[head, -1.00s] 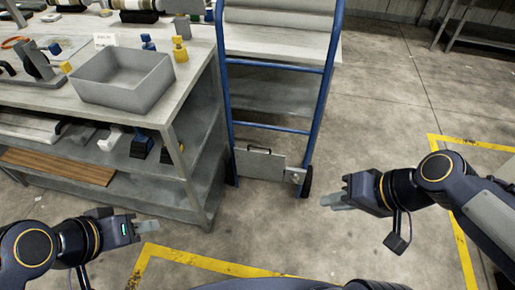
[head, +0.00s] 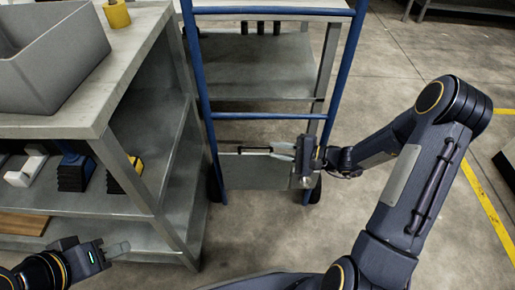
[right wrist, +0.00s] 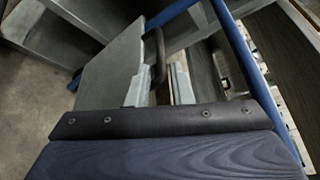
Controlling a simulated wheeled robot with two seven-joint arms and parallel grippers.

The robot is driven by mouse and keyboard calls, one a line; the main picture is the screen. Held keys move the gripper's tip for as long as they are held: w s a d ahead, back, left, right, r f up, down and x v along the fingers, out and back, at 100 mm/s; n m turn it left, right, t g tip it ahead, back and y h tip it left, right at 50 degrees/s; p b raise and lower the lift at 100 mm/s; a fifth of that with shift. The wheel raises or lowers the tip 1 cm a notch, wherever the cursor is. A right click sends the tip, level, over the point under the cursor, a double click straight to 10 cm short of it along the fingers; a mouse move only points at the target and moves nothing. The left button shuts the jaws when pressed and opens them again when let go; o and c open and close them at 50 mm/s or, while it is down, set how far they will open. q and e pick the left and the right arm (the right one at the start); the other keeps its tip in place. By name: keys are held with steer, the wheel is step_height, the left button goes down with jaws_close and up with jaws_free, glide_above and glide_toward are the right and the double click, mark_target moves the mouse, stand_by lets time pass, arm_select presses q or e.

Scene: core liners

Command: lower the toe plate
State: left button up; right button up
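The toe plate (head: 255,170) is a grey plate folded upright at the foot of the blue-framed hand truck (head: 201,100). Its dark handle is partly hidden by my right gripper in the head view. My right gripper (head: 262,151) is at the plate's upper edge, coming in from the right. In the right wrist view the curved black handle (right wrist: 158,50) stands between the two grey fingers (right wrist: 160,88), which are apart. The plate (right wrist: 112,65) fills the left of that view. I cannot tell whether a finger touches the handle. My left gripper (head: 118,250) is empty at lower left; its finger gap is unclear.
A workbench (head: 150,70) with a grey bin (head: 55,60) on top and dark blocks (head: 75,172) on its shelf stands left of the hand truck. A grey shelf unit (head: 270,70) shows behind the truck's frame. The floor (head: 400,60) to the right is clear.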

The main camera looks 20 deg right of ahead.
mark_target(261, 147)
steer(key=b+x, duration=0.1)
steer(key=x, duration=0.5)
steer(key=shift+c, duration=0.4)
jaws_close()
